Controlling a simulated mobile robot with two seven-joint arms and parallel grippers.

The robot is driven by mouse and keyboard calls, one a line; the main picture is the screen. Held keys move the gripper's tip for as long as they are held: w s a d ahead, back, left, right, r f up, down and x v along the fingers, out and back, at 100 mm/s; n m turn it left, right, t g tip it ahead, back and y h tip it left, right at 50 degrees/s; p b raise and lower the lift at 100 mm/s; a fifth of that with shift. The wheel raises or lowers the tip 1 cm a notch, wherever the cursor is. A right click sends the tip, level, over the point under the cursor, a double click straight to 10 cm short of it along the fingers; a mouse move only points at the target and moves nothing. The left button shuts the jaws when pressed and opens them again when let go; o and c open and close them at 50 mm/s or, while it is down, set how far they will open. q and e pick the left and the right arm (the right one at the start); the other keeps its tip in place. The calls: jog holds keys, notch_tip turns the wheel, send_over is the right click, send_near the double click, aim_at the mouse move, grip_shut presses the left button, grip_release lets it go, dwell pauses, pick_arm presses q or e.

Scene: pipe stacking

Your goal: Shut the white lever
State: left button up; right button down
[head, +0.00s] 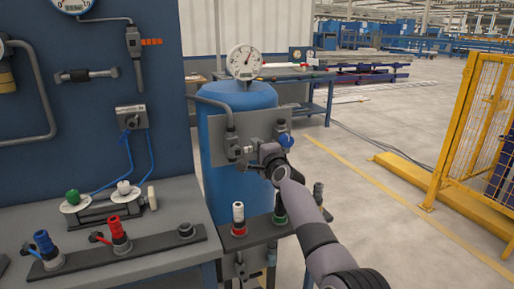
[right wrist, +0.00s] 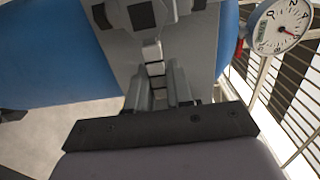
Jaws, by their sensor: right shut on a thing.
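My right gripper (head: 250,152) reaches up from the lower right to the grey plate (head: 264,124) in front of the blue tank (head: 217,165). In the right wrist view its two fingers (right wrist: 156,76) are shut on a narrow pale piece (right wrist: 152,52), which looks like the white lever. The piece stands out from the grey plate between the fingers. In the head view the lever is mostly hidden by my gripper, so its angle cannot be told. My left gripper is not in view.
A blue knob (head: 287,141) sits on the plate just right of my gripper. A pressure gauge (head: 245,62) stands above the tank. The workbench (head: 180,196) at left holds red, blue and green-topped fittings. A yellow fence (head: 470,130) stands at far right, with open floor between.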

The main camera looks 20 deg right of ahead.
jog(key=shift+f, duration=0.15)
dwell(0.3)
jog(key=c, duration=1.1)
grip_release()
jog(key=s+p, duration=0.2)
jog(key=s, duration=0.5)
jog(key=shift+s+d, duration=0.1)
jog(key=shift+s, duration=0.05)
